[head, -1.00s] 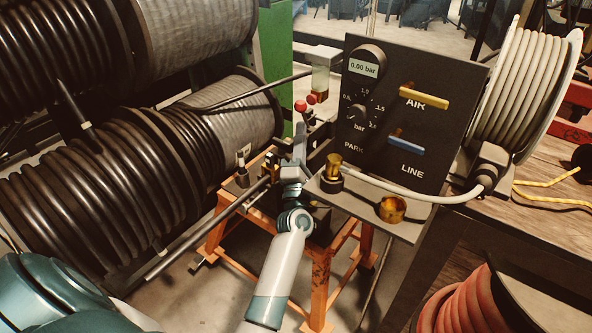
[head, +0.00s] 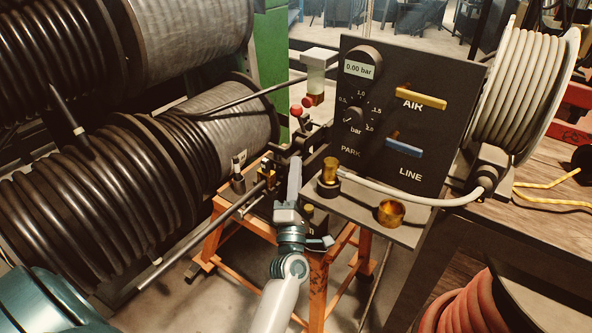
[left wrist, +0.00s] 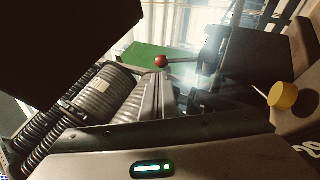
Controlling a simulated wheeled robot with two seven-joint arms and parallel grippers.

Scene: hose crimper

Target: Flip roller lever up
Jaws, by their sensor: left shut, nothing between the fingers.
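Two small red ball knobs show in the head view, a left red knob (head: 296,110) and a right red knob (head: 307,102), beside the crimper mechanism left of the black panel. I cannot tell which belongs to the roller lever. In the left wrist view, one red knob (left wrist: 161,61) sits on a dark lever rod (left wrist: 182,59) running right. My left gripper (head: 295,163) is shut and empty, its fingers pointing up just below the knobs. In the left wrist view, its fingertips (left wrist: 161,76) appear close below the red knob; contact cannot be told. My right gripper is not in view.
The black panel (head: 405,125) carries a yellow AIR lever (head: 421,97) and a blue LINE lever (head: 404,147). Brass fittings (head: 391,212) stand on a plate below. Large hose reels (head: 110,190) fill the left. An orange stand (head: 318,292) supports the mechanism.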

